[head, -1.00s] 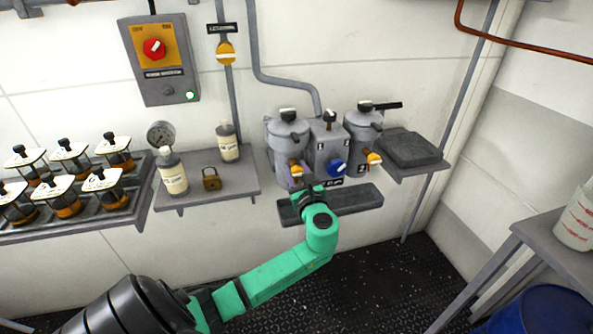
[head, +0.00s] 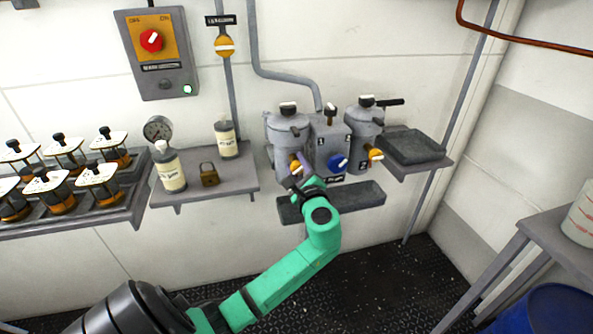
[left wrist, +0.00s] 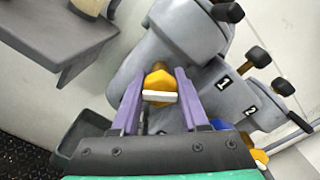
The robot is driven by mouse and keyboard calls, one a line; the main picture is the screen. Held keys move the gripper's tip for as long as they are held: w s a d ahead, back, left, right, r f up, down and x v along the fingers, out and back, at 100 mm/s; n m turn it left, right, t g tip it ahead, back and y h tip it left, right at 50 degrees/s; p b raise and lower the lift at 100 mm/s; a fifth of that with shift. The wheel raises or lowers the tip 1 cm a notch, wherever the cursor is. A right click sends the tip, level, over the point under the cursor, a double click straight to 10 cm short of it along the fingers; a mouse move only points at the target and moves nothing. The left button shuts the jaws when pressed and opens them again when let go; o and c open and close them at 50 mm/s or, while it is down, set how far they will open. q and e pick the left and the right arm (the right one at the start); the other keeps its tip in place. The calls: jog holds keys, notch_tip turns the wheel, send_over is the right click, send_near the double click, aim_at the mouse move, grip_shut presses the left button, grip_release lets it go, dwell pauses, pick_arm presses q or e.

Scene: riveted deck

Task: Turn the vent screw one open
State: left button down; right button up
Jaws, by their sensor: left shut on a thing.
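Vent screw one is a yellow knob with a white bar (head: 295,167), low on the front of the left grey filter housing (head: 287,133). My left gripper (head: 298,178) is at this knob and partly covers it in the head view. In the left wrist view, the purple fingers (left wrist: 160,104) stand either side of the yellow knob (left wrist: 157,79), shut on it. The white bar lies roughly across the gap between them. A second yellow knob (head: 375,155) is on the right housing (head: 362,127). My right gripper is not in view.
Between the housings is a grey block with a blue knob (head: 338,162) and a small top lever (head: 330,111). A dark tray (head: 350,200) lies below. A shelf with bottles and a padlock (head: 209,174) is to the left.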

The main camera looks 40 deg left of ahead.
pick_arm(q)
jog(key=n+b, duration=0.1)
jog(key=n, duration=0.1)
jog(key=n+b, duration=0.3)
jog(key=shift+f+n, duration=0.3)
jog(key=n+b, duration=0.3)
jog(key=n, duration=0.2)
jog(key=shift+r+b, duration=0.1)
jog(key=shift+b, duration=0.3)
jog(key=shift+r+n, duration=0.1)
jog(key=shift+n, duration=0.2)
jog(key=c, duration=0.5)
grip_release()
jog(key=shift+o, duration=0.4)
jog(key=shift+r, duration=0.1)
